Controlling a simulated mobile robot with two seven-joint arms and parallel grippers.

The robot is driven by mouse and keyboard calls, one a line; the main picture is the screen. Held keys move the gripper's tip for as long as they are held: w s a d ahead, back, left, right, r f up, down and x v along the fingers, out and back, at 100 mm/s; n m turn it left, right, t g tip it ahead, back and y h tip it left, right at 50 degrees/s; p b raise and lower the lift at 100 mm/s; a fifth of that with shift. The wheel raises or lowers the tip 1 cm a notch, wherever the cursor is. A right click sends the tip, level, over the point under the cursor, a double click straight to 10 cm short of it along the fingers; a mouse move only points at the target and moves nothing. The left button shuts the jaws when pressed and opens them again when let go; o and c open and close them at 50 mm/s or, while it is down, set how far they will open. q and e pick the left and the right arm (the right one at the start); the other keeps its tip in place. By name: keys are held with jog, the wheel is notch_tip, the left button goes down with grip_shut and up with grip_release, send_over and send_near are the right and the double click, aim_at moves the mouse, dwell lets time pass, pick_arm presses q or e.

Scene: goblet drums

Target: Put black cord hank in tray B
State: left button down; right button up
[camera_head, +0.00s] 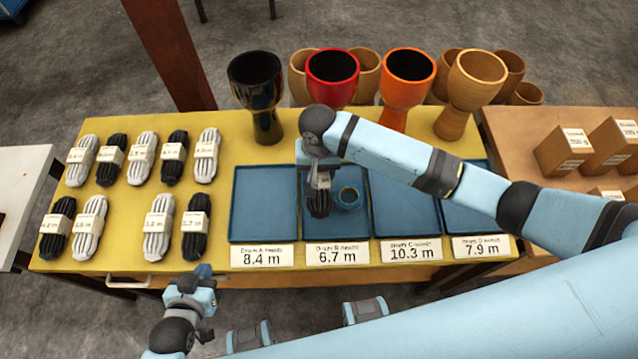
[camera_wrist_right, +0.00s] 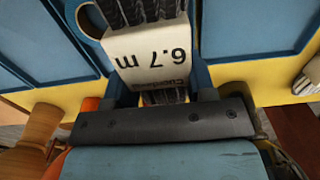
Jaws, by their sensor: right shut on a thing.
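A black cord hank (camera_head: 319,205) with a white paper band is over tray B (camera_head: 334,230), the blue tray whose front label reads "Drum B needs 6.7 m". My right gripper (camera_head: 319,170) is shut on the hank, which hangs downward in the left part of the tray. In the right wrist view the hank (camera_wrist_right: 145,12) shows between the fingers, its band reading 6.7 m. I cannot tell whether its lower end touches the tray floor. My left gripper (camera_head: 203,275) is at the table's front edge, away from the hank; its finger opening is unclear.
A small round blue container (camera_head: 348,196) stands in tray B, right beside the hank. Tray A (camera_head: 263,205) and tray C (camera_head: 405,210) flank it, both empty where visible. Several black and grey hanks lie on the left of the yellow table (camera_head: 130,215). Goblet drums (camera_head: 333,75) stand behind.

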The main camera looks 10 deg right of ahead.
notch_tip(320, 180, down, 6)
jog(key=shift+f, duration=0.5)
jog(key=shift+f, duration=0.1)
jog(key=o, duration=0.8)
